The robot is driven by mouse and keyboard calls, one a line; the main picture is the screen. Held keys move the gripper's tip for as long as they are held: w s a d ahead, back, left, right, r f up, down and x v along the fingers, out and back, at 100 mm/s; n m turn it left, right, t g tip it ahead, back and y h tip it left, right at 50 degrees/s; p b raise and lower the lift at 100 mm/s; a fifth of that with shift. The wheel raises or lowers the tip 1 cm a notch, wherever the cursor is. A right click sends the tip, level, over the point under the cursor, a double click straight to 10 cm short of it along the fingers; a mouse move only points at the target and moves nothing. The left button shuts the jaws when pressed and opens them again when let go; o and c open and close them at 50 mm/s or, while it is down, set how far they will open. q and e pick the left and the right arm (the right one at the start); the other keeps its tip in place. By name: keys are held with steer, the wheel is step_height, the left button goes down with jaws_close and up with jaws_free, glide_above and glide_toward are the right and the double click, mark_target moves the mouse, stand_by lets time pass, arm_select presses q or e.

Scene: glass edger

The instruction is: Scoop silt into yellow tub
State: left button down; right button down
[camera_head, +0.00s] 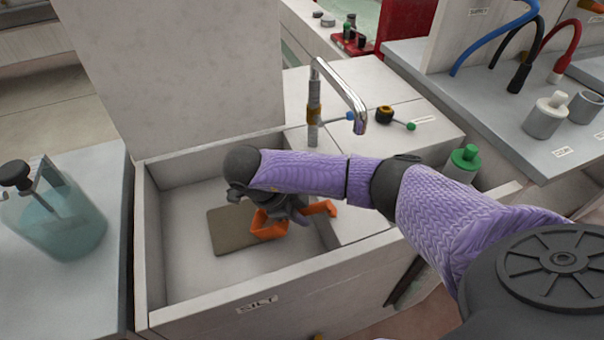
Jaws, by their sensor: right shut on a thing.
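My right gripper (284,211) reaches down into a pale basin (218,304) with a SILT label on its front wall. It is shut on an orange scoop-like tool (268,227), whose shape is partly hidden by the gripper. A flat grey-brown patch, which looks like the silt (228,242), lies on the basin floor just left of and under the tool. I cannot tell whether the tool touches it or holds any. No yellow tub can be made out. My left gripper is not in view.
A chrome tap (340,88) stands behind the basin. A teal-filled clear container (62,218) stands on the left counter. A green-capped bottle (463,162) is right of the basin, past my arm. Hoses and grey cups occupy the right counter (482,102). The basin's left part is clear.

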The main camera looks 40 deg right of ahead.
steer(key=shift+w+a+r, duration=0.15)
steer(key=shift+w+a, duration=0.15)
steer(key=shift+a, duration=0.1)
steer(key=shift+w+a+b, duration=0.65)
steer(key=shift+w+a, duration=0.05)
steer(key=shift+w, duration=0.05)
steer(key=shift+w+a+b, duration=0.45)
steer(key=shift+w+a, duration=0.2)
steer(key=shift+w, duration=0.05)
steer(key=shift+w+a, duration=0.15)
steer(key=shift+a, duration=0.1)
steer(key=shift+w+a+b, duration=0.95)
steer(key=shift+w+b, duration=0.1)
steer(key=shift+b, duration=0.05)
steer(key=shift+w+a+b, duration=0.45)
steer(key=shift+w+a, duration=0.05)
steer(key=shift+a, duration=0.05)
